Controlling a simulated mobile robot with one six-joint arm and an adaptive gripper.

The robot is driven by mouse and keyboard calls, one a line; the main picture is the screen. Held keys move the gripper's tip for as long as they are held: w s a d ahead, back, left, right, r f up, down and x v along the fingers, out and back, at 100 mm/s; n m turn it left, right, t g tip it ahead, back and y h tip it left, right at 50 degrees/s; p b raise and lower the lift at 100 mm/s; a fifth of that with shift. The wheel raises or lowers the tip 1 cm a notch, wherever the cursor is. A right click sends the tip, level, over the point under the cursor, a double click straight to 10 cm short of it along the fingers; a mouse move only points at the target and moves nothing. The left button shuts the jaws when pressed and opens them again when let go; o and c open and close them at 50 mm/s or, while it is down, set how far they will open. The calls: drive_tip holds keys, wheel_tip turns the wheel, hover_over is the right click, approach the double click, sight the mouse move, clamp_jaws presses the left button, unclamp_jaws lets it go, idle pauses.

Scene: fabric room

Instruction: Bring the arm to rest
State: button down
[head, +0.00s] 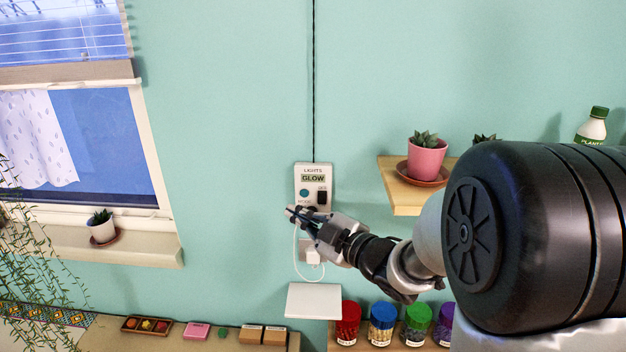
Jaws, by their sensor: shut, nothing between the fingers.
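My gripper (294,213) is shut and empty. It is stretched out toward the wall, just in front of the lower part of the light control box (300,172). The box is white, with a display reading "GLOW", a teal button and a dark switch. I cannot tell whether the fingertips touch it. My arm comes in from the right edge and its large black joint covers much of the right side. The gripper hides the bottom of the box and part of the wall below.
A white plug (314,257) with a cable sits below the box, above a small white shelf (314,301). A wooden shelf (405,203) holds a pink-potted succulent (427,157). Several lidded jars (382,324) stand below my arm. The wall left of the box is clear up to the window.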

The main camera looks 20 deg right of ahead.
drive_tip(key=s+d+f+m+g+h+b, duration=0.2)
drive_tip(key=s+d+m+g+h+b, duration=0.15)
drive_tip(key=s+d+m+h, duration=0.55)
drive_tip(key=s+a+f+m+g, duration=0.2)
drive_tip(key=s, duration=0.6)
drive_tip(key=s+a+f+m+g, duration=0.2)
drive_tip(key=s+a+f, duration=0.1)
drive_tip(key=s, duration=0.5)
drive_tip(key=s+a+f+m+g+y+b, duration=0.1)
drive_tip(key=s+a+f+m+g, duration=0.1)
drive_tip(key=s, duration=0.6)
drive_tip(key=shift+a+f+g, duration=0.15)
drive_tip(key=shift+a+g, duration=0.4)
drive_tip(key=c, duration=2.3)
unclamp_jaws()
